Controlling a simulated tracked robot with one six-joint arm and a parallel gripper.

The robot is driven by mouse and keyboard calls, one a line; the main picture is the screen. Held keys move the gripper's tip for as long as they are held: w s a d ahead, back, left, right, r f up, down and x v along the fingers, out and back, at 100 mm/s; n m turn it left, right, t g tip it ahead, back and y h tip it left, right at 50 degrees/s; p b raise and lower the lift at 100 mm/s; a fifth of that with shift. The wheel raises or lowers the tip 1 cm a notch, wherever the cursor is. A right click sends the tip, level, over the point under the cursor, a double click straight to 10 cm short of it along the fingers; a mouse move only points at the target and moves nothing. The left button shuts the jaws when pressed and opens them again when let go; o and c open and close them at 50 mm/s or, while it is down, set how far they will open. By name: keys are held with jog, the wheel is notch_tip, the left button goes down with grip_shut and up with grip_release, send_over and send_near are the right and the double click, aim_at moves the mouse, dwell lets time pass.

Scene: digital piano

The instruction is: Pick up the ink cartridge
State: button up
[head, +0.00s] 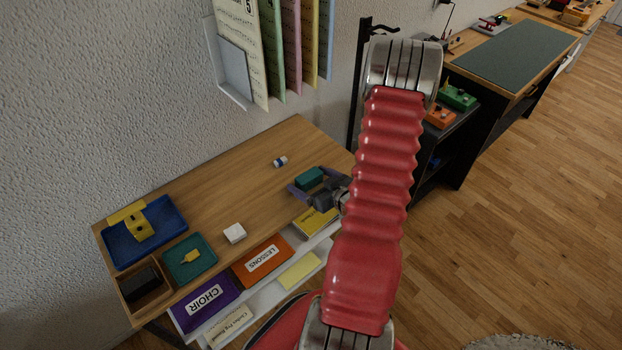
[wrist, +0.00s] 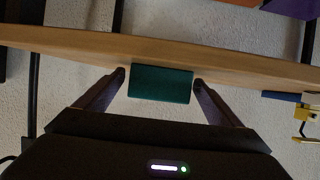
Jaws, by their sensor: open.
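A dark teal block, the likely ink cartridge (head: 309,178), rests on the wooden desk near its right end. It also shows in the wrist view (wrist: 160,84), between my two fingertips. My gripper (head: 311,184) is open, with one finger toward each end of the block. In the wrist view my gripper (wrist: 159,78) shows narrow gaps at both ends of the block; I cannot tell whether either finger touches it. My wrist and red arm hide part of the desk's right side.
On the desk (head: 225,190) are a small blue-and-white cylinder (head: 280,161), a white block (head: 234,233), a blue tray (head: 170,216) with a yellow item, a teal tray (head: 203,268) and a wooden box (head: 157,300). Folders sit along the front. The desk's middle is clear.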

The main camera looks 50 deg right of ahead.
aim_at(310, 176)
jog(key=shift+c, duration=0.7)
jog(key=c, duration=1)
jog(key=shift+r, duration=0.15)
jog(key=shift+r, duration=4.9)
